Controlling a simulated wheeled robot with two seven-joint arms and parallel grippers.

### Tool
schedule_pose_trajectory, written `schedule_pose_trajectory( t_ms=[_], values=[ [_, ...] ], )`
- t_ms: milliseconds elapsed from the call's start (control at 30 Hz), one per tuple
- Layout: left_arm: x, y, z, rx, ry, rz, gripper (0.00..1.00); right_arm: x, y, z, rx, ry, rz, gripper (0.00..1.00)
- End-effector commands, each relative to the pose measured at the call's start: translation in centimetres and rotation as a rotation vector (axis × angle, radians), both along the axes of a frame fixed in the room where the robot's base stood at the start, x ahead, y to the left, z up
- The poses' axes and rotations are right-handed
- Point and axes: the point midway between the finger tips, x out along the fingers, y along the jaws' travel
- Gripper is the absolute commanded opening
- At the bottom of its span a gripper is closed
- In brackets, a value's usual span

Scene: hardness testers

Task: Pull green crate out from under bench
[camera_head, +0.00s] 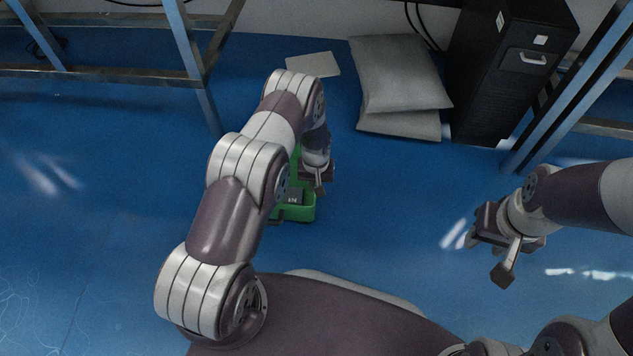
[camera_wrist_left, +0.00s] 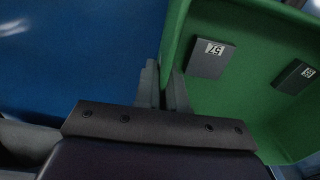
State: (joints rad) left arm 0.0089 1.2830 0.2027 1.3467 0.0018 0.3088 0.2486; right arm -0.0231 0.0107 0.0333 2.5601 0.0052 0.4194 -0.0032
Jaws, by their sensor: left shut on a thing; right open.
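The green crate (camera_head: 308,209) is on the blue floor in front of my base, partly hidden behind my left arm in the head view. In the left wrist view the crate (camera_wrist_left: 250,40) fills the right side, with its near wall between my fingers. My left gripper (camera_wrist_left: 166,88) is shut on that crate wall. Dark blocks with white number labels lie in the crate, one block (camera_wrist_left: 210,57) near the held wall and another (camera_wrist_left: 294,76) farther right. My right gripper (camera_head: 490,255) is open and empty above the floor at the right, apart from the crate.
Metal bench frames stand at the upper left (camera_head: 190,60) and right (camera_head: 575,90). Grey cushions (camera_head: 400,80) and a black cabinet (camera_head: 500,75) stand at the back. A light flat sheet (camera_head: 314,64) lies beside the cushions. Blue floor is clear left and right of the crate.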

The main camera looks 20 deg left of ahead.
Motion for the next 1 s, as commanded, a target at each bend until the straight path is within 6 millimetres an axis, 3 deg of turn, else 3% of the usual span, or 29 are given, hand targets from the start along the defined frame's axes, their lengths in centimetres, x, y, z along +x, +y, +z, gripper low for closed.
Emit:
schedule_pose_trajectory(
  t_ms=[333,400,467,767,867,1000],
  values=[
    [-0.1,0.0,0.0,-0.001,0.002,0.003,0.00,0.0,0.0,0.1,0.000,0.000,0.000,0.43],
    [-0.1,0.0,0.0,-0.001,0.002,0.003,0.26,0.0,0.0,0.1,0.000,0.000,0.000,0.43],
    [-0.1,0.0,0.0,0.000,0.001,0.002,0.40,0.0,0.0,0.0,0.000,0.000,0.000,0.43],
    [0.0,0.0,0.3,0.000,0.000,0.001,0.40,0.0,0.0,0.3,0.000,0.000,0.000,0.43],
    [0.0,0.0,1.7,0.000,-0.001,0.001,0.40,0.0,0.0,1.2,0.000,0.000,0.000,0.43],
    [0.0,0.0,5.0,0.000,-0.002,0.001,0.40,0.0,0.0,3.4,0.000,0.000,0.000,0.43]
  ],
)
